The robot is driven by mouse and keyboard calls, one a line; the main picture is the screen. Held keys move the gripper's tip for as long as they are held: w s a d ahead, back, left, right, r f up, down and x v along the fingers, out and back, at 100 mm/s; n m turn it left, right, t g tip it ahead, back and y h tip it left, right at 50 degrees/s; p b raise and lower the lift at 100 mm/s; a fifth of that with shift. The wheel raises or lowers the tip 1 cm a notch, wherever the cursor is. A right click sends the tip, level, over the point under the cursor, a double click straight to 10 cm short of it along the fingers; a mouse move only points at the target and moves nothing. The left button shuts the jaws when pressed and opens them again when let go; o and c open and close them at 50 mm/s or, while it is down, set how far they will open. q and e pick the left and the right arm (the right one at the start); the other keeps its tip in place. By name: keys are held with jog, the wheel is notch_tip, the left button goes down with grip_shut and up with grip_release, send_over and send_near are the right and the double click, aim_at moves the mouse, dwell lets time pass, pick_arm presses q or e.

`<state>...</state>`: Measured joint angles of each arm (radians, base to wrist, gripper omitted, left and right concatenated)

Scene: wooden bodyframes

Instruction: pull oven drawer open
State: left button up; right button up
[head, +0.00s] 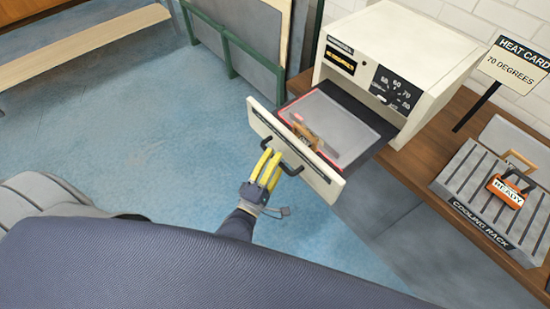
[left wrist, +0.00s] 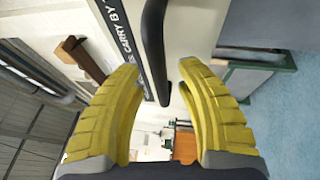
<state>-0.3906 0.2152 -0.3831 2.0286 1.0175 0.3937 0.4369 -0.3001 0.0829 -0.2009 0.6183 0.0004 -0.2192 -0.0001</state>
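The cream oven (head: 400,50) stands on a wooden bench at upper right. Its drawer (head: 258,122) is out, with a clear gap between its front panel and the oven body. The panel bears a black handle (head: 292,168), which also shows in the left wrist view (left wrist: 188,88). My left gripper (head: 270,158) is at the panel's outer face, beside the handle. In the left wrist view its yellow fingers (left wrist: 158,75) are apart, and nothing is clearly clamped between them. Whether they touch the handle is unclear. My right gripper is not in view.
Inside the drawer are a grey, red-edged tray (head: 340,115) and a brown piece. A cooling rack (head: 470,195) with an orange READY tag (head: 507,192) and a heat card sign (head: 515,65) are at right. Blue floor (head: 150,120) is open at left.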

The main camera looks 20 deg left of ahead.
pick_arm(q)
jog(key=v, duration=1.2)
dwell(0.3)
jog(key=s+f+m+g+h, duration=0.1)
jog(key=s+f+m+g, duration=0.3)
jog(key=f, duration=0.6)
jog(key=s+f+m+g, duration=0.1)
jog(key=f+m+g, duration=0.1)
jog(key=f+m, duration=0.6)
jog(key=s+f+m+g+h, duration=0.1)
jog(key=s+f+m+g, duration=0.15)
jog(key=f, duration=0.95)
jog(key=s+a+f+m+g+y, duration=0.2)
jog(key=s+a+f+m+g, duration=0.1)
jog(key=s+f, duration=0.7)
jog(key=s+a+f+m+g+y, duration=0.2)
jog(key=s+a+f+g, duration=0.4)
jog(key=f, duration=1.1)
jog(key=shift+s+a+m+g+y, duration=0.15)
jog(key=shift+s+m+g+y, duration=0.45)
jog(key=shift+s, duration=1.65)
